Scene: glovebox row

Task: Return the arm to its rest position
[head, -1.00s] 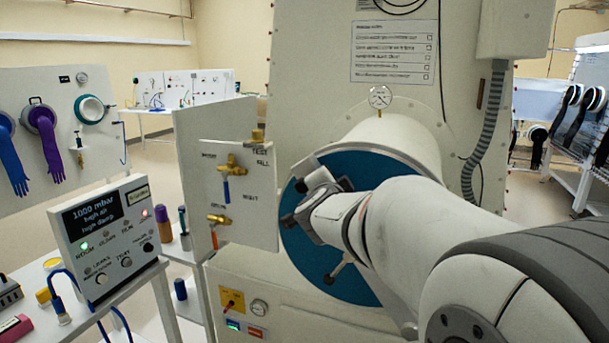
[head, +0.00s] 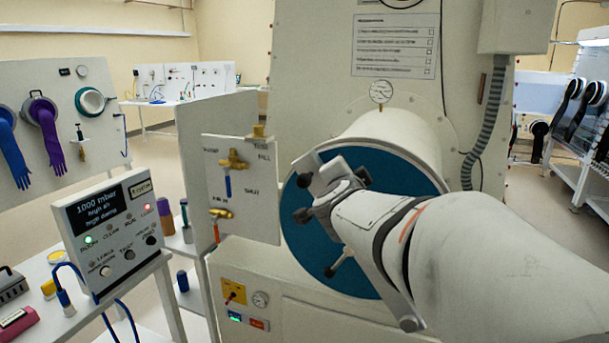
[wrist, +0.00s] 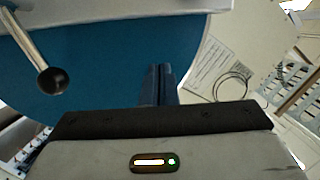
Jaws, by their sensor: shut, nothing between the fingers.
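My gripper (wrist: 158,84) shows in the wrist view with its two dark fingers together and nothing between them. In the head view my arm reaches in from the right, and my wrist is in front of the round blue door (head: 310,247) of the white antechamber cylinder (head: 405,135). The fingertips are hard to make out in the head view. The blue door also fills much of the wrist view (wrist: 100,75). A metal door handle (head: 340,266) stands out below my wrist; its rod end shows at the upper left of the wrist view (wrist: 48,78).
A valve panel (head: 262,210) with brass valves stands just left of the door. A control box (head: 112,230) reading 1000 mbar sits on a bench at the left. A gauge (head: 381,92) and a ribbed hose (head: 490,125) are above and right. Blue and purple gloves hang far left.

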